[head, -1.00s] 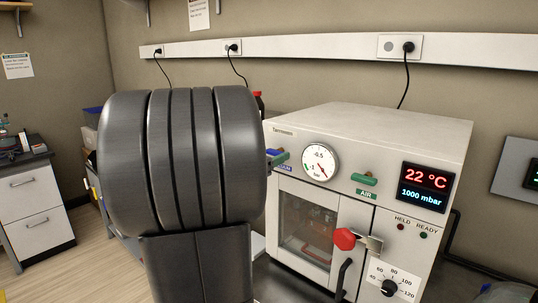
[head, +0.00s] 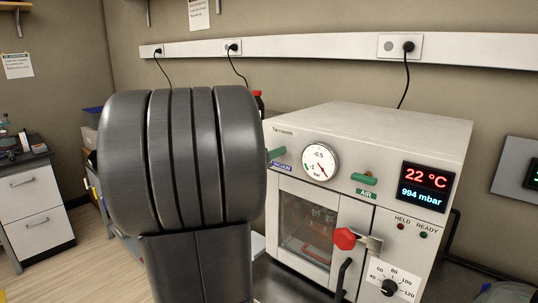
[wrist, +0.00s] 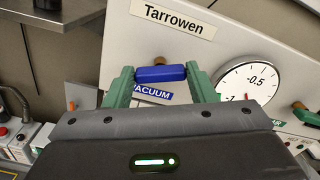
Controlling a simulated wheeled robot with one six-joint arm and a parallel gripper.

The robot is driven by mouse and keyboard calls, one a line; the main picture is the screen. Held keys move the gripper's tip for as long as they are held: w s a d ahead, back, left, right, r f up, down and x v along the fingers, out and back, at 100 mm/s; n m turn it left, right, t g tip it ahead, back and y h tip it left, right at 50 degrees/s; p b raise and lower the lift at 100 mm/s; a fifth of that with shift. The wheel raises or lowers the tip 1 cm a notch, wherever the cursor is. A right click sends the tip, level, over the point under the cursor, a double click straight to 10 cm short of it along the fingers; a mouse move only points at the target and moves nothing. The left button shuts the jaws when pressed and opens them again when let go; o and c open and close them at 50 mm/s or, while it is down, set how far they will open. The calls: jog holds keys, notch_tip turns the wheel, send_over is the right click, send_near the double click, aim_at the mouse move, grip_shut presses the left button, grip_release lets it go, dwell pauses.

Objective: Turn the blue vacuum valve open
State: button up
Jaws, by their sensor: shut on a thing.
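The blue vacuum valve handle (wrist: 160,73) is on the oven's front, just above the blue VACUUM label (wrist: 152,92). My gripper (wrist: 160,76) is shut on it, with one green finger at each end of the bar. The bar lies about level in the wrist view. In the head view my dark arm hides most of the gripper; a green fingertip (head: 276,153) shows above the VACUUM label (head: 282,167), and I cannot make out the blue handle there. The display (head: 425,186) reads 22 °C and 994 mbar.
The round pressure gauge (head: 320,161) is right of the valve. Right of it is the green AIR handle (head: 364,179), level. A red door knob (head: 344,238) and a black dial (head: 389,288) stick out lower down. The wall is behind the oven.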

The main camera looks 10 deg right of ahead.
jog(key=shift+a+f+n+p, duration=0.1)
jog(key=shift+n+p, duration=1.2)
jog(key=shift+n, duration=2)
jog(key=shift+f+n+p, duration=0.1)
jog(key=shift+n+p, duration=1.2)
jog(key=shift+n, duration=2)
jog(key=o, duration=1)
jog(key=b+v, duration=0.3)
jog(key=v, duration=1)
jog(key=shift+s+a, duration=0.2)
jog(key=shift+a, duration=0.1)
